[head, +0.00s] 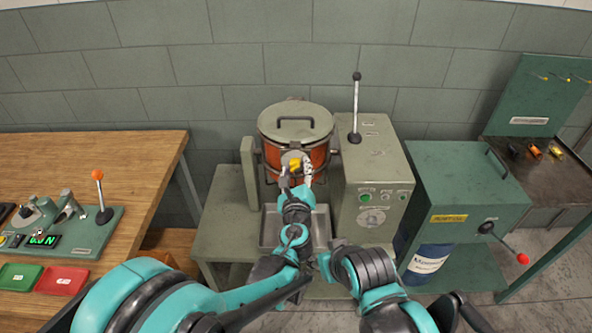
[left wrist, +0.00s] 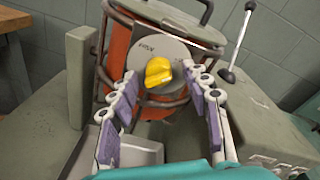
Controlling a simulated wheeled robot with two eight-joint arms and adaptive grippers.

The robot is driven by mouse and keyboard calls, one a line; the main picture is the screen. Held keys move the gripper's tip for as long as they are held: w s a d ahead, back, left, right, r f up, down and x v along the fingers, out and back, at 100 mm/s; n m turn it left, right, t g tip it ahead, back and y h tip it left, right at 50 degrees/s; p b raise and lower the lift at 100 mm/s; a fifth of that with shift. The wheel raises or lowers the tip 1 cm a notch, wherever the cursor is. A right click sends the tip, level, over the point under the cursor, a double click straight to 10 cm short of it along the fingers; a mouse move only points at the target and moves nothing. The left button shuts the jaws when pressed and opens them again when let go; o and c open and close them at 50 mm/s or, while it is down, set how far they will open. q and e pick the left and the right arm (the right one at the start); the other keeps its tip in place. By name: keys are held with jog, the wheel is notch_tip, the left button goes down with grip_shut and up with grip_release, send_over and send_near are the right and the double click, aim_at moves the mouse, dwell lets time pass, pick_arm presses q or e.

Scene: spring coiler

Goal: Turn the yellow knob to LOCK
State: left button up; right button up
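The yellow knob (head: 295,163) sits on a round grey dial on the front of an orange drum (head: 275,155) with a grey lid. In the left wrist view the knob (left wrist: 158,73) is tilted on the grey dial plate (left wrist: 158,50), whose small dark lettering I cannot read. My left gripper (head: 296,177) is in front of the knob. In its wrist view the gripper (left wrist: 162,80) is open, with one finger on each side of the knob and visible gaps between. My right arm shows at the bottom of the head view, but its fingers do not show.
A grey control box (head: 372,185) with a black-knobbed lever (head: 356,105) stands right of the drum. A grey tray (head: 268,228) lies below the drum. A green box (head: 465,185) with a red-tipped handle stands farther right. A wooden bench (head: 90,160) is at left.

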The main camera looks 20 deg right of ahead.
pick_arm(q)
jog(key=shift+s, duration=0.1)
jog(key=f+v, duration=0.1)
jog(key=v, duration=1)
jog(key=shift+s+a+r, duration=0.2)
jog(key=shift+s+r, duration=0.2)
jog(key=shift+r, duration=0.1)
jog(key=a+f+n+g+y, duration=0.2)
jog(key=a+n+g+y, duration=0.35)
jog(key=a+n, duration=1.5)
jog(key=s+a+f+n+g+h, duration=0.1)
jog(key=s+a+f+n+g, duration=0.3)
jog(key=s+a+n, duration=0.7)
jog(key=shift+s+a+n, duration=0.4)
jog(key=shift+s+n, duration=0.05)
jog(key=shift+s, duration=0.8)
